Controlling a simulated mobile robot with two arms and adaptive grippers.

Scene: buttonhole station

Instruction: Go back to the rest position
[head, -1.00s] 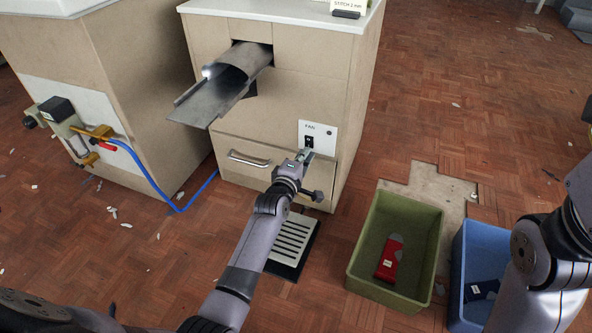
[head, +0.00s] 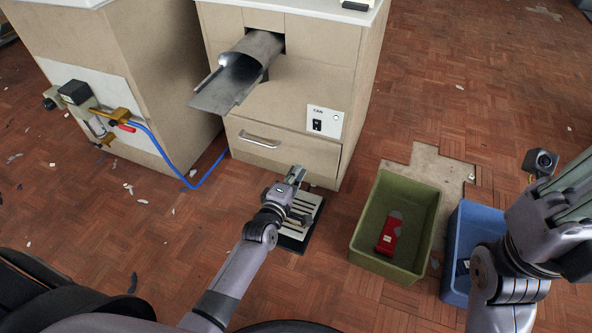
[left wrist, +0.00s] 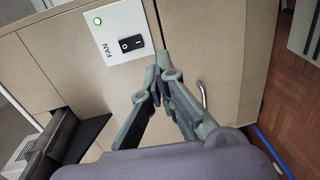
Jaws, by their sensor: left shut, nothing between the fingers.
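My left gripper (head: 297,175) is shut and empty. In the head view it is above the slotted floor pedal, in front of the beige cabinet and below its fan panel. In the left wrist view the fingertips (left wrist: 162,62) meet in front of the cabinet, beside the white fan panel (left wrist: 108,32). That panel has a black rocker switch (left wrist: 131,43) and a lit green lamp (left wrist: 98,20). My right arm (head: 545,230) is folded at the right edge of the head view; whether its gripper is open or shut cannot be told.
A green bin (head: 362,250) holds a red item (head: 389,235). A blue bin (head: 453,238) is partly behind my right arm. A metal chute (head: 225,92) sticks out of the cabinet (head: 290,105). A blue hose (head: 178,172) hangs at left.

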